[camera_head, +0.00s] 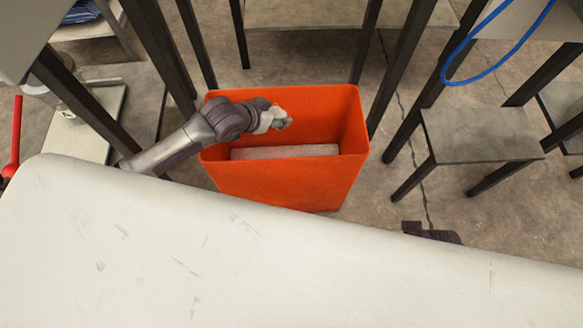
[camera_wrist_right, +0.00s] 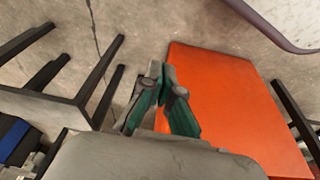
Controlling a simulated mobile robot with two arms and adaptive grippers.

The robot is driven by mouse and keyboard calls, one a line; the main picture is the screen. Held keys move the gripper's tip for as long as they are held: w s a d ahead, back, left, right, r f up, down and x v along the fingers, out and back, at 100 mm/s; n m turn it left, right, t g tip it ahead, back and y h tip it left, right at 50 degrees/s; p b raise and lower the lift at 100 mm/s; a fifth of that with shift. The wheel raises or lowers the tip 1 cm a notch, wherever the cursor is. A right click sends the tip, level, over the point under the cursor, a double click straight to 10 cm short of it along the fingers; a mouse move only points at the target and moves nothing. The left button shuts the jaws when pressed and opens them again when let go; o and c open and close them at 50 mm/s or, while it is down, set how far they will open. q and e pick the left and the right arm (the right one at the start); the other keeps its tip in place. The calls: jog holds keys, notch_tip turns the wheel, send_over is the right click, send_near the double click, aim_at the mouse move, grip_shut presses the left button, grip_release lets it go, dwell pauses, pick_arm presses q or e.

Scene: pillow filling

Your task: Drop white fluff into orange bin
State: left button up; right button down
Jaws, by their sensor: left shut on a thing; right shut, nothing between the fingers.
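The orange bin (camera_head: 275,188) stands open on the concrete floor, and its side also shows in the right wrist view (camera_wrist_right: 225,110). My left gripper (camera_head: 274,117) is over the bin's opening, near its back left part. It is shut on a small tuft of white fluff (camera_head: 267,121), which is partly hidden by the fingers. My right gripper (camera_head: 430,232) is low, to the right of the bin and apart from it in the head view. In the right wrist view its fingers (camera_wrist_right: 161,75) are shut with nothing between them.
A pale flat layer (camera_head: 285,152) lies inside the bin; I cannot tell what it is. Dark table legs (camera_head: 400,70) stand behind the bin. A low grey stool or shelf (camera_head: 480,135) is at right. A blue cable (camera_head: 470,70) hangs at top right.

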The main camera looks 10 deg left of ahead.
dwell(0.3)
pick_arm(q)
jog(key=o, duration=1)
jog(key=v, duration=1.2)
jog(key=shift+f, duration=0.1)
